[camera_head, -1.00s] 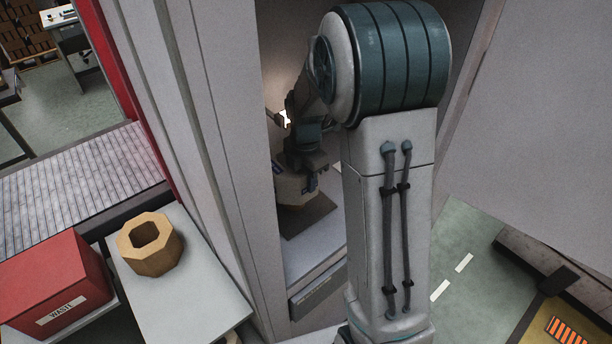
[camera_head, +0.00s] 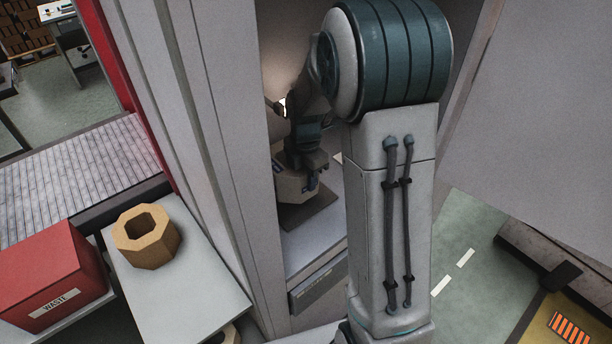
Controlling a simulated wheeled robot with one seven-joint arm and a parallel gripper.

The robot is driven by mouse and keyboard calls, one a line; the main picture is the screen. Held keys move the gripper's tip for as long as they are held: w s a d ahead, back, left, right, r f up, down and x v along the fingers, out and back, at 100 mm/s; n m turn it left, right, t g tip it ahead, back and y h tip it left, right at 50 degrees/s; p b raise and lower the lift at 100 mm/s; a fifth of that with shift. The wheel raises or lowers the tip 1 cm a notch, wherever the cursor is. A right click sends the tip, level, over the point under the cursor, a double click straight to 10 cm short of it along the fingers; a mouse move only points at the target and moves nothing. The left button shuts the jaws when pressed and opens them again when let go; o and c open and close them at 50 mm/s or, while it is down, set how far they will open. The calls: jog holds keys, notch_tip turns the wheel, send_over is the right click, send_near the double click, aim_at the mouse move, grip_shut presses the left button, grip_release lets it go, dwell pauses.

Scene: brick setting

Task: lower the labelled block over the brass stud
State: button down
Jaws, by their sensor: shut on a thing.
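My gripper (camera_head: 296,172) is inside the tall grey recess, partly in shadow behind my own arm. It is shut on a pale tan, many-sided block (camera_head: 289,188), which I take to be the labelled block. No label can be read on it at this size. The block is just above or on a dark plate (camera_head: 312,216) on the recess floor; I cannot tell whether they touch. The brass stud is not visible; the block, gripper or arm may hide it.
The recess's grey side wall (camera_head: 225,150) stands close left of the gripper. A grey table (camera_head: 190,290) holds a tan octagonal block with a hole (camera_head: 146,240). A red WASTE bin (camera_head: 45,270) stands beside it. A nameplate (camera_head: 318,284) is on the recess's front edge.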

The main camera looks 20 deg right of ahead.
jog(key=shift+w+f+b, duration=0.1)
jog(key=shift+f+b, duration=1.5)
jog(key=shift+f, duration=0.4)
jog(key=c, duration=1)
grip_release()
jog(key=shift+o, duration=0.3)
jog(key=shift+r+p, duration=3.3)
jog(key=shift+r, duration=1.25)
jog(key=s+r+m+t, duration=0.1)
jog(key=s+r+m, duration=0.3)
jog(key=s+m, duration=0.2)
jog(key=s+a+r+m+t, duration=0.1)
jog(key=s+r+m, duration=0.3)
jog(key=s+m, duration=0.3)
jog(key=s+a+r+m+t, duration=0.1)
jog(key=s+r+m, duration=0.3)
jog(key=s+m, duration=0.3)
jog(key=shift+s+m+t, duration=0.25)
jog(key=shift+m+t, duration=0.05)
jog(key=shift+m, duration=0.9)
